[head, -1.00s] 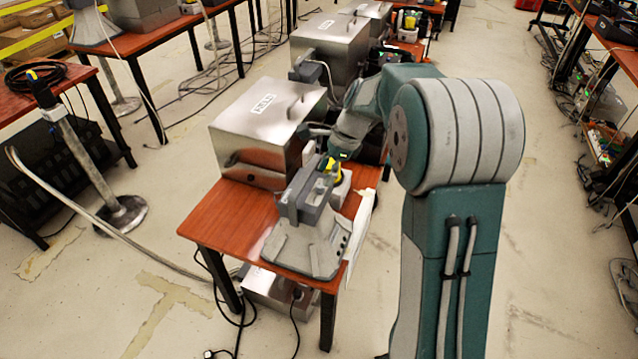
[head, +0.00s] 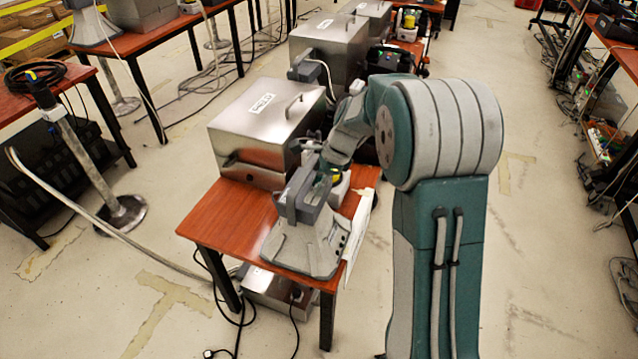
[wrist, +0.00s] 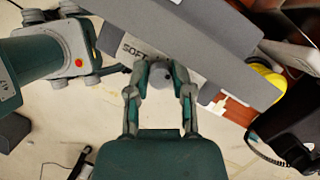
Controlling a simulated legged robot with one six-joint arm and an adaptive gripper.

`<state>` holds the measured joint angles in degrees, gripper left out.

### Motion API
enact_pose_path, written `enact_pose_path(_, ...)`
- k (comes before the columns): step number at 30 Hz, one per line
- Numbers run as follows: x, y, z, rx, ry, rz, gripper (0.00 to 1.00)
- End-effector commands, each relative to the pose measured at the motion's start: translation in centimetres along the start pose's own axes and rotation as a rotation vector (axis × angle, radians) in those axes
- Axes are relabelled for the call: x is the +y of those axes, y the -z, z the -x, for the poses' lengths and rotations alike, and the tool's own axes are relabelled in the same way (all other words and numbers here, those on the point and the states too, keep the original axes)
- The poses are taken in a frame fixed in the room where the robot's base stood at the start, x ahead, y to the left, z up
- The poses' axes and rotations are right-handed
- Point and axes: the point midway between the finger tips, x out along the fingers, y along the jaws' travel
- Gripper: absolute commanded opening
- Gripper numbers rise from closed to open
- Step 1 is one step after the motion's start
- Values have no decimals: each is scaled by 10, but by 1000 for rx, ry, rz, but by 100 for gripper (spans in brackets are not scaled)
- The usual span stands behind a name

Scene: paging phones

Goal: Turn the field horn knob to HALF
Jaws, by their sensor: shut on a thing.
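The grey field horn (head: 300,245) stands on the front end of the red-brown table in the head view, its flared mouth facing me. In the wrist view its grey body (wrist: 205,40) slants across the top, with a label strip reading "SOFT" beside the knob. The round grey knob (wrist: 161,78) sits between my fingertips. My gripper (wrist: 160,72) is shut on it, one finger on each side. The knob's pointer and the HALF mark cannot be made out. In the head view my wrist reaches behind the horn and the knob is hidden.
A shiny metal box (head: 265,125) with a handle stands behind the horn on the same table (head: 215,225). A yellow-topped item (wrist: 266,80) is close to the horn's right in the wrist view. A metal post (head: 85,155) and cables stand left.

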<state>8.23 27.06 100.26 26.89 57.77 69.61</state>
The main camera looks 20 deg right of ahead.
Motion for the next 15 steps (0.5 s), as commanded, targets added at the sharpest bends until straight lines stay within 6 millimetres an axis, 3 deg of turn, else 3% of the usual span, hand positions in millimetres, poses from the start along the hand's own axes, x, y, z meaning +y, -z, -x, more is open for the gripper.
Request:
enact_pose_path(8, -2, 2, 0, 3, -22, 61, 0)
enact_pose_path(15, -2, 2, 0, 3, -86, 213, 0)
